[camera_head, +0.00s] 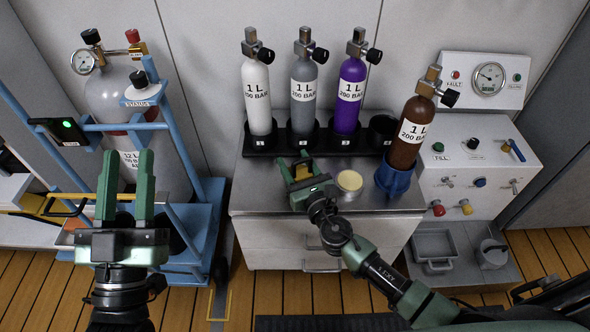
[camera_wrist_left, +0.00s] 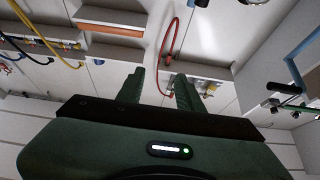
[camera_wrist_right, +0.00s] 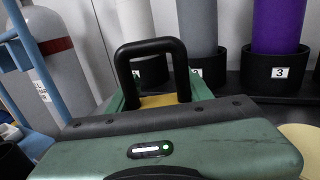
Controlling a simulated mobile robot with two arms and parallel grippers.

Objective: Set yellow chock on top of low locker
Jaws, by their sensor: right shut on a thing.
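The yellow chock (camera_head: 302,170) is between the fingers of my right gripper (camera_head: 293,164), over the steel top of the low locker (camera_head: 262,201), just in front of the bottle rack. In the right wrist view the chock's yellow body (camera_wrist_right: 158,100) shows between the green fingers, with a black loop handle (camera_wrist_right: 150,47) standing up. The right gripper is shut on it. I cannot tell whether the chock touches the locker top. My left gripper (camera_head: 126,165) is open and empty at the left, in front of the blue cylinder trolley; its spread fingers show in the left wrist view (camera_wrist_left: 160,88).
A black rack (camera_head: 275,145) with white, grey and purple bottles lines the locker's back edge. A round yellow-topped tin (camera_head: 349,181) and a brown bottle (camera_head: 411,130) in a blue holder (camera_head: 393,180) stand to the right. The locker's front left top is clear.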

